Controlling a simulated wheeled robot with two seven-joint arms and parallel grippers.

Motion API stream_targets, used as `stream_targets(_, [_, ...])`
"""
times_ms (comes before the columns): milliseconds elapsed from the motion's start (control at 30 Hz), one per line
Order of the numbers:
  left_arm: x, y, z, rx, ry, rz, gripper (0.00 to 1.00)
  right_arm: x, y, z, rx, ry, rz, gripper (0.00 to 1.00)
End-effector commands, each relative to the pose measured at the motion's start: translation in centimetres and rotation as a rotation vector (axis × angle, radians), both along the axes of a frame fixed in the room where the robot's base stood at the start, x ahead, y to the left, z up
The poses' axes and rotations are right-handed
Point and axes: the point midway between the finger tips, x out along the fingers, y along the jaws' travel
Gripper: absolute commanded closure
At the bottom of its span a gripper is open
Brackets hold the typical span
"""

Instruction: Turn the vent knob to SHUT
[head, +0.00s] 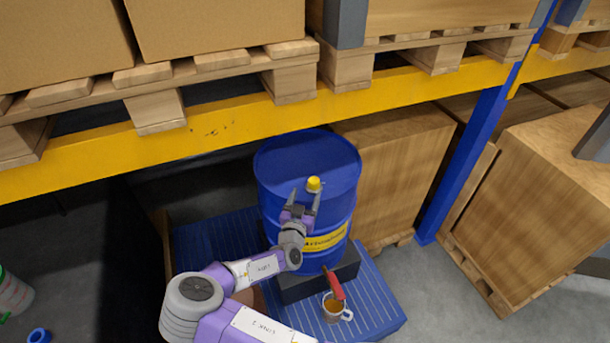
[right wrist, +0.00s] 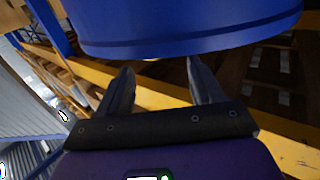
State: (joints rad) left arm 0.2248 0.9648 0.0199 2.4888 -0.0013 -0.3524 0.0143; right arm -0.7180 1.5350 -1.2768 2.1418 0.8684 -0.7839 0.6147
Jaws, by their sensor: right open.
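The blue drum (head: 290,155) stands upright on a dark block under the rack. A small yellow knob (head: 314,184) sits on its lid near the front edge; I take it for the vent knob. No SHUT mark can be read on it. My right gripper (head: 305,194) is open in front of the drum, its fingers pointing up toward the lid edge, close to the knob. Whether it touches the knob cannot be told. In the right wrist view the open fingers (right wrist: 160,68) show against the blue drum (right wrist: 185,28), with nothing clearly between them. My left gripper is not in view.
A red-handled tap (head: 334,286) is low on the drum, above a mug (head: 336,311) of brown liquid on the blue ribbed platform (head: 378,297). A yellow rack beam (head: 215,131) passes behind and above the drum. A wooden crate (head: 392,170) stands close at right.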

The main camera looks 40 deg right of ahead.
Motion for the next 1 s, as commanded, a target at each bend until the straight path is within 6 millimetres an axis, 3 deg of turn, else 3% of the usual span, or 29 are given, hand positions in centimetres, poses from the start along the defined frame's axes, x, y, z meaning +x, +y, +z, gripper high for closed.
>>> stream_targets(400, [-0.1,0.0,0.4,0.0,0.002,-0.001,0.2,3.6,-4.8,-0.1,0.001,0.003,-0.004,0.34])
stream_targets(800, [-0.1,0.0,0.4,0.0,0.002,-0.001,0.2,4.2,-5.5,-0.2,0.001,0.006,-0.002,0.34])
stream_targets(1000, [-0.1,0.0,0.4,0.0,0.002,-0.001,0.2,4.2,-5.5,-0.2,0.002,0.005,-0.003,0.65])
